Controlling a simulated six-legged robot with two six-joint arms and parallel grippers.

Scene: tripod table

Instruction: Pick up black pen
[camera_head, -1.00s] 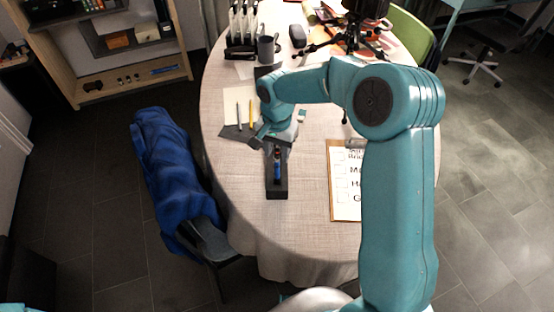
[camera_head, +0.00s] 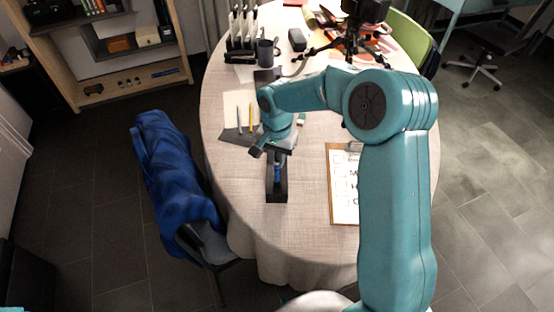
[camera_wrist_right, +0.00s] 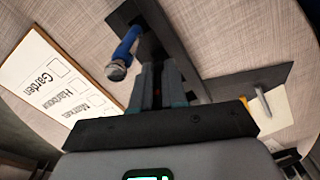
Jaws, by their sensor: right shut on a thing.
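My right gripper (camera_head: 279,151) is over the far end of a narrow black tray (camera_head: 277,197) on the table. In the right wrist view its dark fingers (camera_wrist_right: 160,82) are shut on a thin dark thing, which I take to be the black pen; it is mostly hidden between them. A blue pen-like thing with a grey end (camera_wrist_right: 125,52) lies at the tray beside the fingers, apart from them; it also shows in the head view (camera_head: 277,173). My left gripper is not in view.
A clipboard (camera_head: 343,205) lies right of the tray. A grey pencil (camera_head: 239,120) and a yellow pencil (camera_head: 251,119) lie left of my gripper. A dark mug (camera_head: 266,50) and a black tripod (camera_head: 352,40) stand farther back. The front of the tablecloth (camera_head: 290,235) is clear.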

